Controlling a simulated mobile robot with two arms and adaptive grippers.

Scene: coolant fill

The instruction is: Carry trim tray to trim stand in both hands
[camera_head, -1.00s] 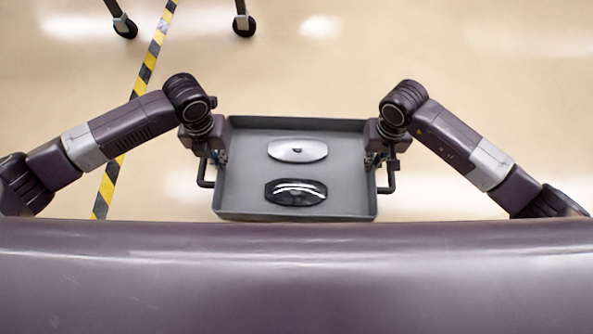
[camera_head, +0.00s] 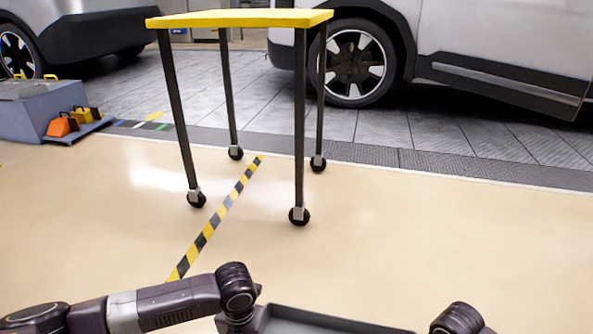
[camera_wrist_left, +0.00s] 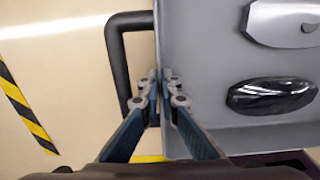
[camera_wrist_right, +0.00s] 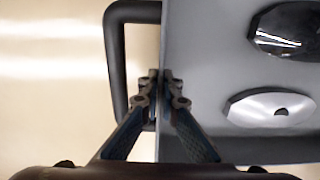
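The grey trim tray (camera_head: 330,322) shows only its far rim at the bottom of the head view. In the left wrist view its floor (camera_wrist_left: 200,60) carries a silver piece (camera_wrist_left: 282,22) and a glossy black piece (camera_wrist_left: 270,95). My left gripper (camera_wrist_left: 160,85) is shut on the tray's side wall beside a dark handle (camera_wrist_left: 115,60). My right gripper (camera_wrist_right: 161,85) is shut on the opposite wall beside the other handle (camera_wrist_right: 115,60). The yellow-topped stand (camera_head: 240,18), apparently the trim stand, is ahead, left of centre, on dark legs with casters. Its top is bare.
Black-and-yellow floor tape (camera_head: 215,218) runs toward the stand. A blue-grey box (camera_head: 40,110) with orange and yellow items is at far left. Cars (camera_head: 440,50) stand behind on grey tiles. The beige floor (camera_head: 400,235) before the stand and to its right is clear.

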